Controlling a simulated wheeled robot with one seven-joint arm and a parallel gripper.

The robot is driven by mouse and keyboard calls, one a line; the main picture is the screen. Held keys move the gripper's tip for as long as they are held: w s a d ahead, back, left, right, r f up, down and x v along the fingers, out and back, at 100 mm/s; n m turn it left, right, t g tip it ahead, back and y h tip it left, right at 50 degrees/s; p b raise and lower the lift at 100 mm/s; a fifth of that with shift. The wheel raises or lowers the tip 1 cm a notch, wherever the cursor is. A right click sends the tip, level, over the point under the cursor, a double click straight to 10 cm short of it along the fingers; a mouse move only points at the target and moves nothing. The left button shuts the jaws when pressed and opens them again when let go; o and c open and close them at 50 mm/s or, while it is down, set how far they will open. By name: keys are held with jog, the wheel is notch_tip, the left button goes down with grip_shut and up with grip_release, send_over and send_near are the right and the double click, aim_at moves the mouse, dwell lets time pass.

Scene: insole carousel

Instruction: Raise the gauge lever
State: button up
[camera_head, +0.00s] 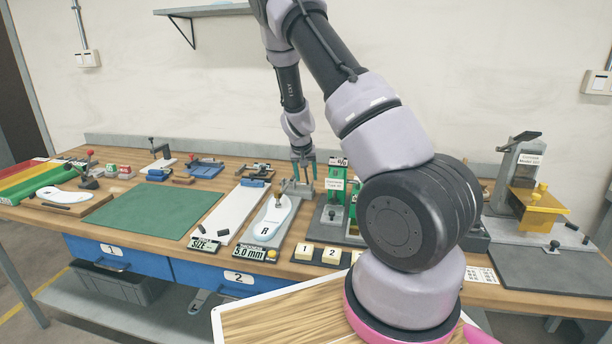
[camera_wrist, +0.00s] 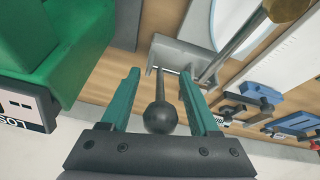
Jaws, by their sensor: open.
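The gauge (camera_head: 283,237) is a grey plate at the middle of the bench with a "5.0 mm" display (camera_head: 249,252) at its front. A white insole (camera_head: 270,226) marked R lies on it. My gripper (camera_head: 304,177) is at the gauge's back end, pointing down. In the wrist view my open gripper (camera_wrist: 160,82) has its teal fingers on either side of the lever's dark ball knob (camera_wrist: 160,117). The knob shows gaps on both sides. The lever's thin rod runs from the knob toward the grey bracket (camera_wrist: 180,55). The lever is hard to make out in the head view.
A green machine (camera_head: 336,190) stands close to the right of my gripper; its green housing (camera_wrist: 50,55) fills one side of the wrist view. A white size board (camera_head: 232,212) lies left of the gauge. Numbered blocks (camera_head: 304,252) sit in front. The green mat (camera_head: 150,210) is clear.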

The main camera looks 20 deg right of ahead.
grip_shut()
dwell(1.4)
